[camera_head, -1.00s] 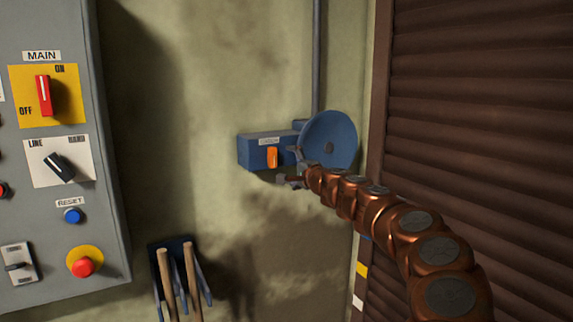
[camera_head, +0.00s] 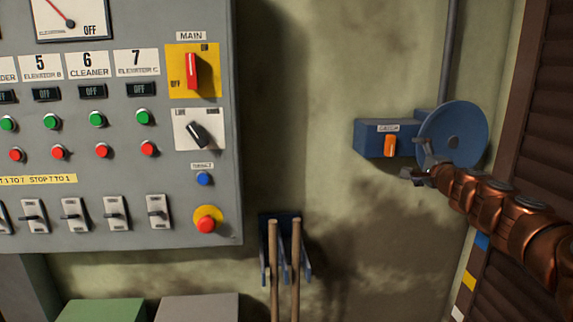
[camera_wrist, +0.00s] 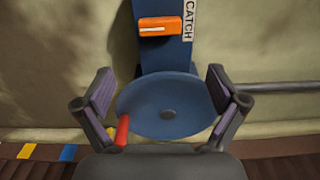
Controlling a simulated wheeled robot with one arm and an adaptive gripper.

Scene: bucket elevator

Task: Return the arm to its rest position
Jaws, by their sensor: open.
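My copper-coloured arm (camera_head: 500,205) reaches in from the right in the head view. My gripper (camera_head: 418,165) is at its left end, in front of the wall near a blue box with an orange lever (camera_head: 390,146) and a round blue disc (camera_head: 460,135). In the wrist view my gripper (camera_wrist: 160,110) has its two fingers spread wide, with nothing held between them. The blue disc (camera_wrist: 160,95) shows between and beyond the fingers, and the orange lever (camera_wrist: 158,27) is above it. A red handle (camera_wrist: 122,132) shows by the left finger.
A grey control panel (camera_head: 120,210) with switches and buttons fills the left. Wooden handles (camera_head: 284,265) hang on a blue wall rack below. A brown slatted shutter (camera_head: 545,110) stands at the right. Green and grey boxes are at lower left.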

